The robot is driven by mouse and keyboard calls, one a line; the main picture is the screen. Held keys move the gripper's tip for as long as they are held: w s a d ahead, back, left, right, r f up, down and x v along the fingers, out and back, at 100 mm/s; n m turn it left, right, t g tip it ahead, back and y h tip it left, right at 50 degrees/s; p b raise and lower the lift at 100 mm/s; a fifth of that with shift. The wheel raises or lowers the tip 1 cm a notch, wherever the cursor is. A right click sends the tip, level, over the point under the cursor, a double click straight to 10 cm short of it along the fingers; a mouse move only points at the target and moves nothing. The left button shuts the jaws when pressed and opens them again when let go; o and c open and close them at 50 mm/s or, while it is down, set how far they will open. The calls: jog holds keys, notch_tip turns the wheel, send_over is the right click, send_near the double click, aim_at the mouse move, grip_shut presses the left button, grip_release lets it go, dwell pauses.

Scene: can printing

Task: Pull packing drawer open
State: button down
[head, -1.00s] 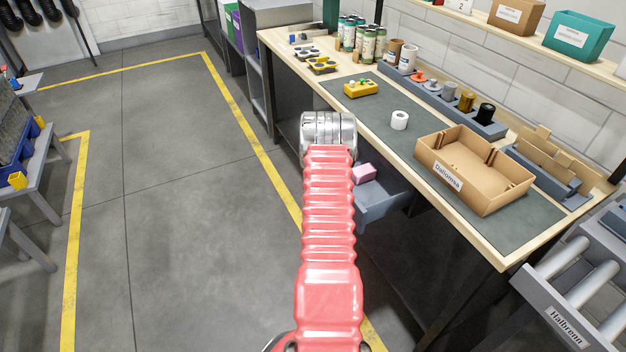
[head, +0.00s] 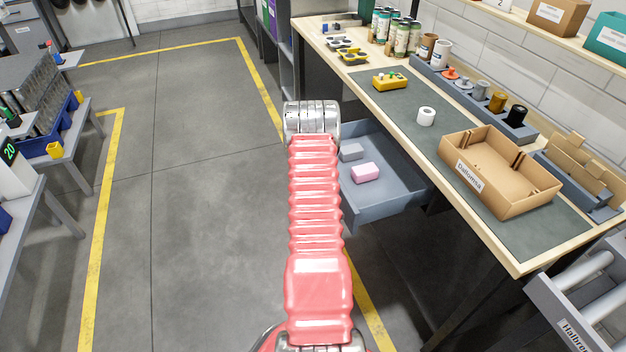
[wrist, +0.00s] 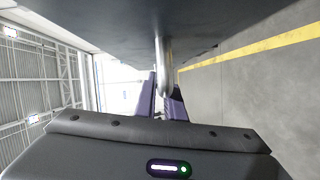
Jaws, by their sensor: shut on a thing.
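The packing drawer (head: 385,204) is a blue-grey tray under the workbench, and it stands well out from the bench in the head view. A pink block (head: 366,173) and a grey block (head: 351,151) lie inside it. In the wrist view the drawer's dark front (wrist: 220,20) fills the top, with a metal bar handle (wrist: 163,65) on it. My gripper (wrist: 166,92) is shut on that handle, with its two purple fingers on either side. In the head view my arm hides the gripper and the handle.
The workbench (head: 505,255) carries an open cardboard box (head: 500,170), a white roll (head: 426,116), a yellow holder (head: 390,82) and several cans. A roller conveyor (head: 570,290) stands at the lower right. The floor left of the drawer is clear.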

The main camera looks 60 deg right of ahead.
jog(key=shift+f, duration=0.2)
jog(key=c, duration=1.8)
grip_release()
jog(key=shift+c, duration=0.2)
jog(key=shift+r, duration=0.1)
jog(key=v, duration=1.3)
jog(key=shift+s+a, duration=0.2)
jog(key=shift+a, duration=0.1)
